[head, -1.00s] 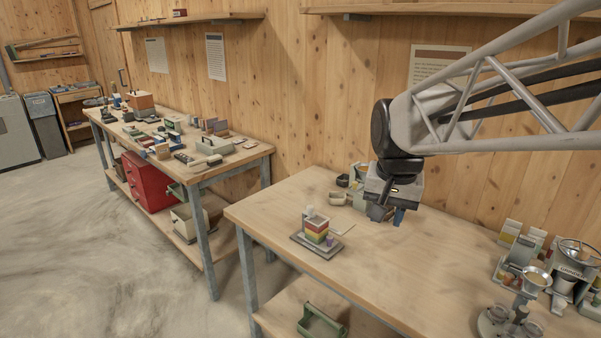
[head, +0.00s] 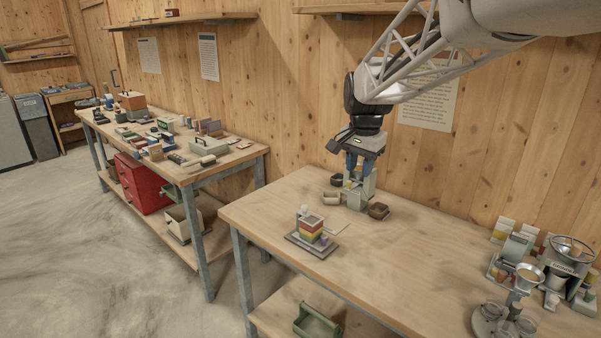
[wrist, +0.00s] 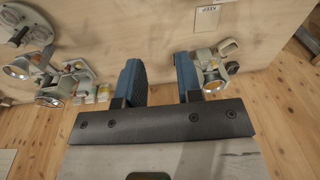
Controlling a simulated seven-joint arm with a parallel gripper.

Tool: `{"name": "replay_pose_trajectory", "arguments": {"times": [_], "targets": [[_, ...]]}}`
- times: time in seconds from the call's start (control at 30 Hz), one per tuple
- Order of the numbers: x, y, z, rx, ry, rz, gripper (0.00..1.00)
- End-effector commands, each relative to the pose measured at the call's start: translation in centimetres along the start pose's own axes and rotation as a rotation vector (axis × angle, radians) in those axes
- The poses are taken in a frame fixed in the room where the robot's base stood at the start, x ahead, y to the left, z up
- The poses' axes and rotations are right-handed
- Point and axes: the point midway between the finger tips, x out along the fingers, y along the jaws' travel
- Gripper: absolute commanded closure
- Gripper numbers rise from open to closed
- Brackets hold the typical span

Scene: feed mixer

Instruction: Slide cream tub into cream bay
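A small cream tub (head: 332,198) stands on the near workbench, left of a pale upright device (head: 362,190) at the back. A tub beside the device in the wrist view (wrist: 228,46) appears to be the same one. My gripper (head: 358,172) is above the device, pointing down, with nothing visible between its blue fingers. In the wrist view my gripper (wrist: 160,80) shows its fingers spread wide apart. The device shows partly behind the right finger there. I cannot make out which part of it is the cream bay.
A dark tub (head: 337,180) sits behind the cream one, and a brown tub (head: 378,211) at the device's right. A stack of coloured layers (head: 311,229) stands on a dark base in front. Metal machines (head: 520,290) occupy the bench's right end. The bench middle is clear.

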Motion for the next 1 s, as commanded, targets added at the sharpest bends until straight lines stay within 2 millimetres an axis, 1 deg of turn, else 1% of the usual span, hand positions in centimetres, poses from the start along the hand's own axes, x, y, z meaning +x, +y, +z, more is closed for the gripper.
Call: {"name": "replay_pose_trajectory", "arguments": {"times": [0.03,0.1,0.57,1.0], "targets": [[0.3,-0.7,-0.8,0.017,-0.003,0.003,0.67],[0.6,-1.5,-1.8,0.041,-0.007,0.006,0.67],[3.2,-6.7,-7.9,0.203,-0.026,0.025,0.67],[6.8,-11.5,-13.6,0.357,-0.042,0.048,0.67]]}}
